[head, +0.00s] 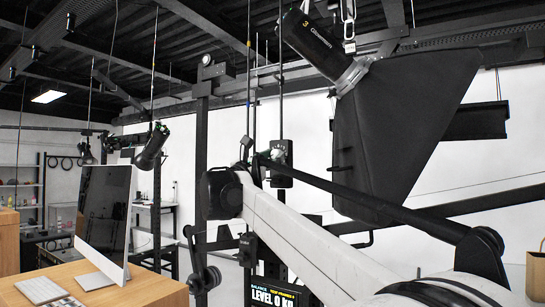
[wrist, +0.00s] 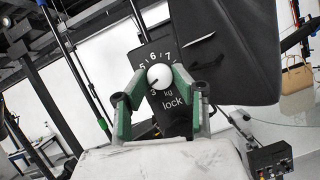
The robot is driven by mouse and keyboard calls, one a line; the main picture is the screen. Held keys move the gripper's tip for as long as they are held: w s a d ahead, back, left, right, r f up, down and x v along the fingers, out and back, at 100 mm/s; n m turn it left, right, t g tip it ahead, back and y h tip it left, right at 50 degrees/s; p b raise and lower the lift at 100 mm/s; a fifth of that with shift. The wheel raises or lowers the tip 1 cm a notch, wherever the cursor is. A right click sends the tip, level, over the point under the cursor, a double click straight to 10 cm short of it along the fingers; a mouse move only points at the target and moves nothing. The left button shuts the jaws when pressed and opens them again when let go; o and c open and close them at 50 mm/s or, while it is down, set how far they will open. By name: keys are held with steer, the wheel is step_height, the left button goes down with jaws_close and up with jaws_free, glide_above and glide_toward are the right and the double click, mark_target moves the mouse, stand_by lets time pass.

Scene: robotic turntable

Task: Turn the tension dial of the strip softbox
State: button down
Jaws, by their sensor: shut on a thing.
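The tension dial (wrist: 159,74) is a round white knob with a dark pointer mark at its lower left. It sits on a black panel (wrist: 172,126) with white numbers, "kg" and "lock". My gripper (wrist: 160,78) has green-padded fingers on both sides of the knob and is shut on it. In the head view the black panel (head: 281,147) hangs at the middle, with my gripper (head: 266,157) at it; the knob is hard to make out there. The big black softbox (head: 405,125) hangs at the upper right, on a black lamp head (head: 312,42).
A dark diagonal bar (head: 350,190) runs close to my arm. A black post (head: 201,150) stands left of the panel. A desk (head: 75,285) with a monitor (head: 103,218) is at lower left. A paper bag (head: 536,272) stands at far right.

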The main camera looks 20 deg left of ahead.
steer(key=m+h+p, duration=0.1)
steer(key=m+p, duration=0.1)
steer(key=m, duration=0.1)
steer(key=m+g+h+p, duration=0.1)
steer(key=m+p, duration=0.1)
steer(key=m, duration=0.1)
steer(key=shift+a+r+g, duration=0.2)
steer(key=shift+g, duration=0.1)
steer(key=shift+m+g+h+p, duration=0.45)
steer(key=shift+m+p, duration=0.5)
steer(key=shift+m, duration=0.35)
steer(key=shift+m+g+h+p, duration=0.35)
steer(key=shift+m+g+p, duration=0.2)
steer(key=shift+m+p, duration=0.55)
steer(key=shift+m, duration=0.3)
steer(key=c, duration=1.4)
jaws_free()
steer(key=shift+f, duration=0.1)
steer(key=v, duration=1.2)
steer(key=shift+w, duration=0.1)
